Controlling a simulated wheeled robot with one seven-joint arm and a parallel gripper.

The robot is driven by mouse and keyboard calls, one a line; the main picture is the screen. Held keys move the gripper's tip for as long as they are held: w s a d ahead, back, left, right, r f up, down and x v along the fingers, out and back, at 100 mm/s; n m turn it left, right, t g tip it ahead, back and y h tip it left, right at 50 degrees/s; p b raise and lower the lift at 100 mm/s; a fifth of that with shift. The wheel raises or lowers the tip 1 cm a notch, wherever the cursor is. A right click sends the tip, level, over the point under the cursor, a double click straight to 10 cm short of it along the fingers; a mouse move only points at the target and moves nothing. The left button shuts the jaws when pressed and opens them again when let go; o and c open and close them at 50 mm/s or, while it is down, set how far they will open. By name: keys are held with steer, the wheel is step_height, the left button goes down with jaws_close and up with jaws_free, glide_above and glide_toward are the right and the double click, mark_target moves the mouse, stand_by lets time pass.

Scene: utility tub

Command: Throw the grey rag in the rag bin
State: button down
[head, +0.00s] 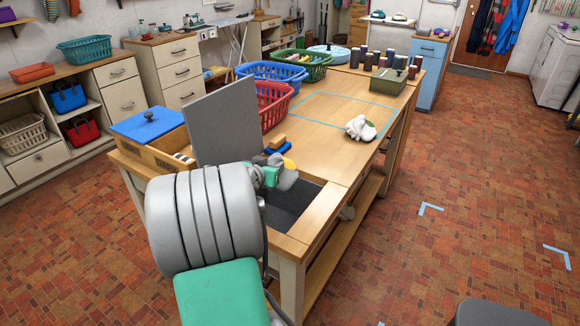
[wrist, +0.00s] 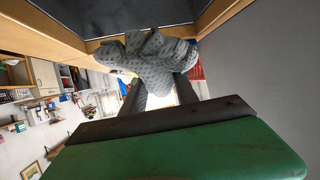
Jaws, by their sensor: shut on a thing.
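My gripper (wrist: 160,88) is shut on the grey rag (wrist: 148,55), a crumpled, dark-dotted cloth bunched across the fingertips in the wrist view. In the head view the rag (head: 287,181) hangs at the end of my arm, over the near end of the wooden workbench. Below it is an open, dark recess (head: 290,208) in the bench top, with a grey panel (head: 222,125) standing upright at its left. The recess's dark interior and wooden rim also show at the top of the wrist view. No label shows whether this recess is the rag bin. My arm hides part of it.
A wooden box with a blue lid (head: 150,124) sits left of the panel. A blue brush (head: 278,149) lies behind the rag. Red (head: 274,104), blue and green baskets stand farther back. A white crumpled cloth (head: 361,128) lies on the right; the bench middle is clear.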

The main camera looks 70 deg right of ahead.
steer(key=f+b, duration=0.1)
steer(key=f, duration=0.1)
steer(key=f+b, duration=0.1)
steer(key=f, duration=0.2)
steer(key=shift+s+d, duration=0.15)
steer(key=shift+s, duration=0.05)
steer(key=c, duration=0.9)
jaws_free()
steer(key=shift+o, duration=0.2)
steer(key=v, duration=0.7)
steer(key=shift+a+b, duration=0.35)
steer(key=shift+a, duration=0.05)
steer(key=shift+r, duration=0.15)
